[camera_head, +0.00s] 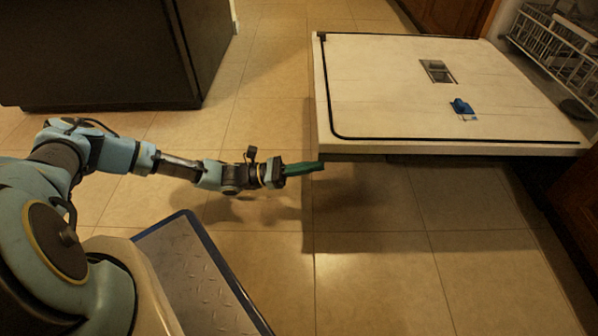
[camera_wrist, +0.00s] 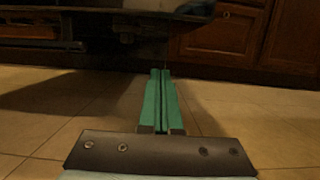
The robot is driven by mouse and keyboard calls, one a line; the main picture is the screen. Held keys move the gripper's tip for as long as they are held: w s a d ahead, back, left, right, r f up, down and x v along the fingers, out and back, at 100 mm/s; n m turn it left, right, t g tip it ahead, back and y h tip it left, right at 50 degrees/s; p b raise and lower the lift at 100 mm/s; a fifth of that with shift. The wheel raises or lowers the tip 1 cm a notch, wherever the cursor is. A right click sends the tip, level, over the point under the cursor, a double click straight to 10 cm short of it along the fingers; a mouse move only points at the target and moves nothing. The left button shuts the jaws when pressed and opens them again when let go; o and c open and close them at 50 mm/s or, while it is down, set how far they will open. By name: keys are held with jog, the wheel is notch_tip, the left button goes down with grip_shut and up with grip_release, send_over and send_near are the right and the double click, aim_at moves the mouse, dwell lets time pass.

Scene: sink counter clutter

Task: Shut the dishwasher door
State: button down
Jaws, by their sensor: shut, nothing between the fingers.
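The dishwasher door (camera_head: 385,95) is folded down open, lying about level above the floor, with its white inner face up. A black seal runs along its edges, and a dispenser and a blue flap sit on the inner face. My gripper (camera_head: 318,166) is shut and empty, with green fingers, by the door's near left corner. In the wrist view my gripper (camera_wrist: 161,75) points forward low over the floor, and the door's dark underside (camera_wrist: 110,35) is above and to the left. I cannot tell whether the fingertips touch the door.
A dish rack (camera_head: 550,40) shows in the dishwasher at the upper right. Wooden cabinets (camera_wrist: 225,35) stand beyond the door. A dark cabinet block (camera_head: 105,50) stands at the upper left. The tiled floor (camera_head: 370,260) in front is clear.

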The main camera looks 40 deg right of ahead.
jog(key=s+d+r+b, duration=0.2)
jog(key=d+r+b, duration=0.1)
jog(key=r, duration=0.2)
jog(key=shift+s, duration=0.2)
jog(key=shift+r, duration=0.1)
